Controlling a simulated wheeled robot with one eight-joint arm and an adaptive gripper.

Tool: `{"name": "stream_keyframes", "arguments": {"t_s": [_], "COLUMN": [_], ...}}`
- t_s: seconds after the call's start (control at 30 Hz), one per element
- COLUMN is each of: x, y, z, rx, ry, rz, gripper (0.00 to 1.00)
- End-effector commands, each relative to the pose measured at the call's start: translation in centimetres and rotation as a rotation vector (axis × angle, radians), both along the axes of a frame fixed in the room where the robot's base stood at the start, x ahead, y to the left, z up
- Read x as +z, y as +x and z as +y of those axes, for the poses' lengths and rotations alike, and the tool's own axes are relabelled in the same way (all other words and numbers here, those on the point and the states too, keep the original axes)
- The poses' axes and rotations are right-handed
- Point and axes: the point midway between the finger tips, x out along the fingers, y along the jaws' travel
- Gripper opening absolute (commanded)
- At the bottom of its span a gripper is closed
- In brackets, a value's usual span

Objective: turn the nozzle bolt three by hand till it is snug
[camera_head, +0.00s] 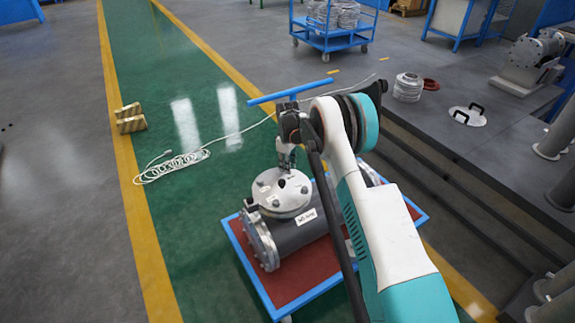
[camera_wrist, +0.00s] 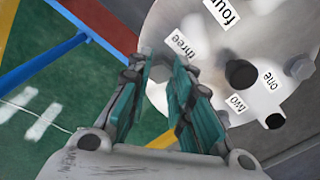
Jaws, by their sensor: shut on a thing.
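The grey flanged shell (camera_head: 300,232) lies on a cart (camera_head: 297,292) with a red top and blue frame. Its round pale nozzle cover (camera_head: 270,200) faces up and also fills the upper right of the wrist view (camera_wrist: 262,72). The labels "three" (camera_wrist: 183,46), "four", "one" and "two" show on it. My gripper (camera_head: 285,165) reaches down to the cover's far edge. In the wrist view its two teal-padded fingers (camera_wrist: 163,66) are closed around nozzle bolt three (camera_wrist: 160,72), beside the label "three". The fingers hide most of that bolt. Bolt one (camera_wrist: 302,68) stands clear.
A coiled white cable (camera_head: 172,165) and brass-coloured blocks (camera_head: 130,118) lie on the floor to the left. A grey platform (camera_head: 470,150) with loose parts is at the right.

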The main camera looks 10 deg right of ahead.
Motion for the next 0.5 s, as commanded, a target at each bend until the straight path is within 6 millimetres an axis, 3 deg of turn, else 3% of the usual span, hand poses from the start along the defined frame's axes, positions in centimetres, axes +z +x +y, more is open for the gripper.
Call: {"name": "stream_keyframes", "arguments": {"t_s": [0.5], "x": [0.11], "y": [0.03], "z": [0.01], "rx": [-0.478], "ry": [0.000], "rz": [-0.001], "gripper": [0.00]}}
